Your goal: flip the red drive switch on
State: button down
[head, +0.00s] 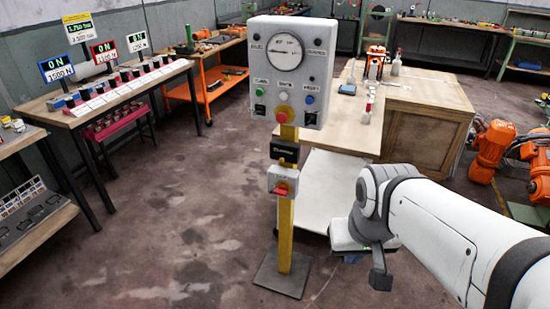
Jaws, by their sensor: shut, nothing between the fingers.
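A small grey box (283,178) with a red switch (281,189) on its front is mounted low on a yellow post. The switch is small, and I cannot tell its position. Above it stands a grey control panel (292,62) with a round dial and several coloured buttons, one of them red (282,117). My gripper (380,280) is at the lower right, pointing down, shut and empty. It is right of the post and lower in the picture than the switch, apart from both.
The yellow post (285,230) stands on a dark floor plate (284,275). A wooden workbench (425,95) is behind it. A long table (60,110) with displays reading ON stands at left. Orange machinery (492,145) is at right. The floor left of the post is clear.

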aim_at(283, 191)
jog(key=z, duration=0.15)
jog(key=i, duration=0.9)
jog(key=u, duration=0.05)
